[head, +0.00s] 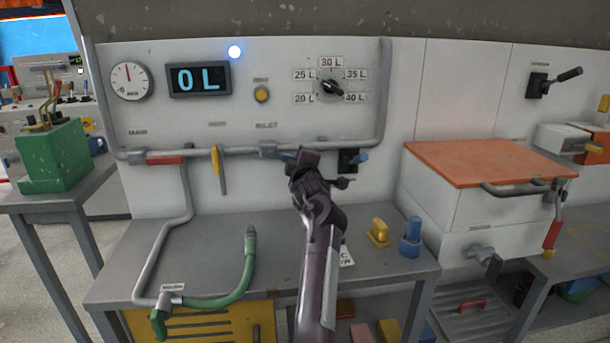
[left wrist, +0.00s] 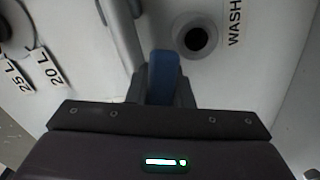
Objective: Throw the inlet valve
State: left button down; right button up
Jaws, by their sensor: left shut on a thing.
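My left gripper (head: 303,160) is up at the pipe along the lower part of the white panel (head: 400,100). It is shut on a blue valve handle (left wrist: 163,75), seen upright between the jaws in the left wrist view. In the head view a bit of this blue handle (head: 287,157) shows beside the gripper, next to a grey valve body (head: 267,150); the rest is hidden. Along the same pipe are a red handle (head: 165,160), lying flat, and a yellow handle (head: 219,171), hanging down. The small labels are too blurred to read. The display (head: 198,80) reads 0 L. My right gripper is not in view.
A selector knob (head: 332,88) with litre labels is above the gripper. A green hose (head: 225,298), yellow block (head: 379,232) and blue cylinder (head: 411,238) are on the grey bench (head: 120,265).

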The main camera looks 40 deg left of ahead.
pick_arm(q)
jog(key=shift+w+d+r+n+b, duration=0.15)
jog(key=shift+r+n+b, duration=0.4)
jog(key=shift+r+n, duration=0.95)
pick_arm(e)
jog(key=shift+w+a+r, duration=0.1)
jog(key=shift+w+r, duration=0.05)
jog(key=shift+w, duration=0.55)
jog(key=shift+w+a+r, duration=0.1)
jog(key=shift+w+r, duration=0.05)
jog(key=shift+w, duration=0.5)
pick_arm(q)
jog(key=shift+f, duration=0.2)
jog(key=c, duration=1.3)
grip_release()
